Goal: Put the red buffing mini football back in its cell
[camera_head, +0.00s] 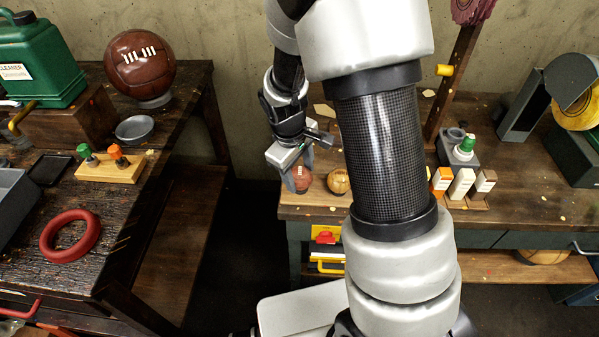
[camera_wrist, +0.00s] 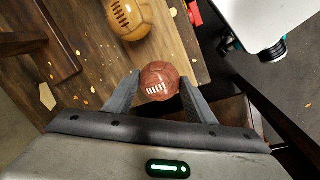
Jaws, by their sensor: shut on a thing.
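A small reddish-brown football (camera_head: 302,179) with white laces is between the fingers of my gripper (camera_head: 299,177), near the front left corner of the right bench (camera_head: 312,211). In the wrist view the football (camera_wrist: 158,82) sits between both fingertips of my gripper (camera_wrist: 157,88), which are shut on it. I cannot tell whether it touches the bench top. I cannot make out a cell for the held ball; my arm hides part of the bench.
The left bench holds a large brown football (camera_head: 140,65), a green canister (camera_head: 38,60), a red ring (camera_head: 70,236) and a wooden stand (camera_head: 110,166). On the right bench are small bottles (camera_head: 462,184) and a wooden post (camera_head: 455,75). A gap separates the benches.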

